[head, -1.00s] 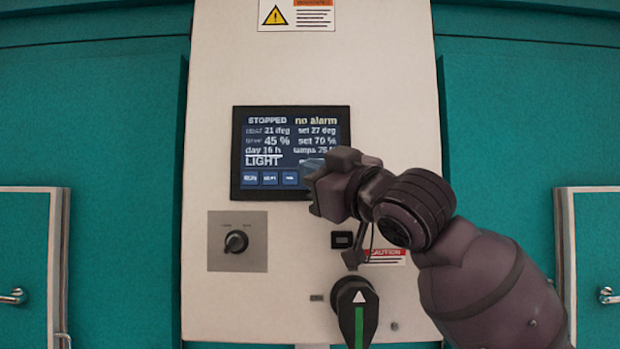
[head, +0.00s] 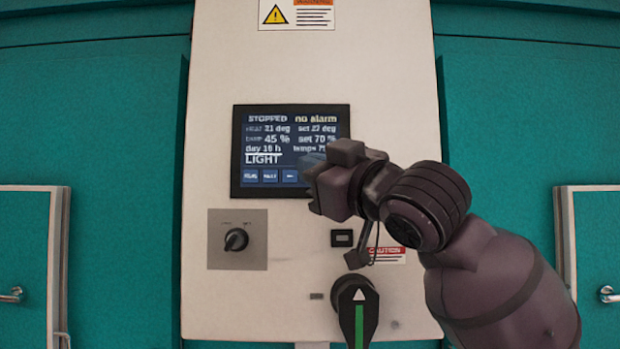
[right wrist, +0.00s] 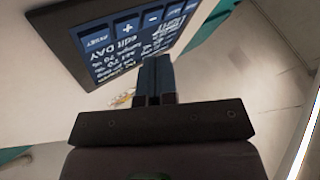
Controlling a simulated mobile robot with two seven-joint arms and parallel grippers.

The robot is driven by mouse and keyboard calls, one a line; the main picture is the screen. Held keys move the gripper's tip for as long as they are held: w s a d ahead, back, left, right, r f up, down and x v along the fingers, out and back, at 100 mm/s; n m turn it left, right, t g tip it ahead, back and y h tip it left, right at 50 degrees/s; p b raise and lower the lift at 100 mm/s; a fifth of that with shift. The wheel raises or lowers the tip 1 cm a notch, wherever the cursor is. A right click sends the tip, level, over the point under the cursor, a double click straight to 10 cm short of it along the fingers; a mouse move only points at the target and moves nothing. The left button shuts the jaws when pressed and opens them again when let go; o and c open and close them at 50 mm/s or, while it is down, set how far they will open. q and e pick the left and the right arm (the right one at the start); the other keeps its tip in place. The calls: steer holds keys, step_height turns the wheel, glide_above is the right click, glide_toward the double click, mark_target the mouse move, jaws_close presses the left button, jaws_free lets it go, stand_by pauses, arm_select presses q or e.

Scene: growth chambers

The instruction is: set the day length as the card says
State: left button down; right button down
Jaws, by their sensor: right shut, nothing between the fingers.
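The control screen (head: 243,150) is lit on the pale panel. It reads "STOPPED", "no alarm", and a line that looks like "day 16 h", underlined, with "LIGHT" below; small digits are blurred. A row of blue touch buttons (head: 270,176) runs along its bottom; my arm hides the right end. In the right wrist view the screen (right wrist: 75,45) appears turned over, with "+", "-" and "edit DAY" legible. My right gripper (head: 318,190) is shut and empty, in front of the screen's lower right; its fingers (right wrist: 155,80) show close by the screen. No card with a day length is identifiable.
Below the screen are a small rotary knob (head: 236,240), a small black module (head: 342,238) and a large black switch with a green stripe (head: 357,312). A caution label (head: 390,254) is partly behind my arm. Teal doors (head: 90,120) flank the panel.

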steer(key=shift+s, duration=1.7)
stand_by(1.1)
